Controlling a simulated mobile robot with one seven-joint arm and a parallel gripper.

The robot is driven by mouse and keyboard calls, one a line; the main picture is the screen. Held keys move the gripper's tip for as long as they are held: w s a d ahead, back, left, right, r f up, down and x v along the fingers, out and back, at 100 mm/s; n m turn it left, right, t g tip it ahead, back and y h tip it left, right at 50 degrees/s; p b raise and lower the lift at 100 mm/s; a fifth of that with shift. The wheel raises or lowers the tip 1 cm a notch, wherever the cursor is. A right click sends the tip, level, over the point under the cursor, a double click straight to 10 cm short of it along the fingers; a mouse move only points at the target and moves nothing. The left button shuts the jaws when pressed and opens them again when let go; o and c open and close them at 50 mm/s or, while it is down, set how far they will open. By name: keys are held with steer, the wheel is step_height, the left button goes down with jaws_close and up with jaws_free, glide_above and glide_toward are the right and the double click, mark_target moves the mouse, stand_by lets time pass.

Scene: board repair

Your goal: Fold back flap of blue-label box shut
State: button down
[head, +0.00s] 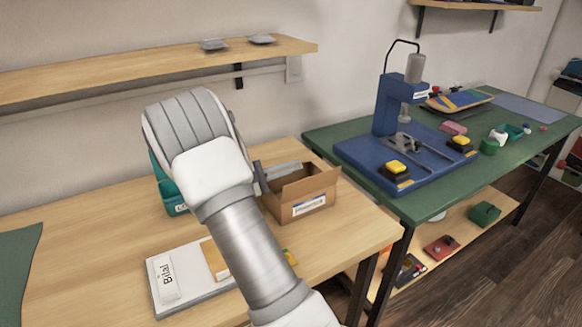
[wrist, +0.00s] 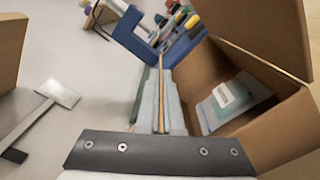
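The blue-label box (head: 318,203) is a brown cardboard box near the right end of the wooden table, its label facing front. It stands open, with a flap standing out at its right. In the wrist view the box (wrist: 275,125) fills the right side, and a grey-teal packet with a white label (wrist: 235,98) lies inside. My gripper (wrist: 160,85) is at the box's back edge, its fingers close together with a thin brown cardboard strip, apparently the back flap (wrist: 162,95), between them.
A teal bin (head: 170,195) stands behind my arm. A white board marked "Bilal" (head: 165,277) lies at the front. The green bench (head: 420,205) with a blue press (head: 392,105) is to the right. A wooden shelf (head: 150,66) runs along the wall above.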

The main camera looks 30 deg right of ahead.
steer(key=shift+f+m+b, duration=0.3)
steer(key=shift+m+b, duration=0.1)
steer(key=shift+b, duration=0.15)
steer(key=shift+s+m, duration=0.15)
steer(key=shift+m, duration=0.15)
steer(key=c, duration=1.3)
jaws_free()
steer(key=shift+c, duration=0.2)
steer(key=shift+a, duration=0.1)
steer(key=a+p, duration=0.1)
steer(key=a, duration=0.4)
steer(key=a+p, duration=0.1)
steer(key=a, duration=0.5)
steer(key=a+p, duration=0.1)
steer(key=a, duration=0.5)
steer(key=shift+w+a, duration=0.1)
steer(key=shift+w, duration=0.3)
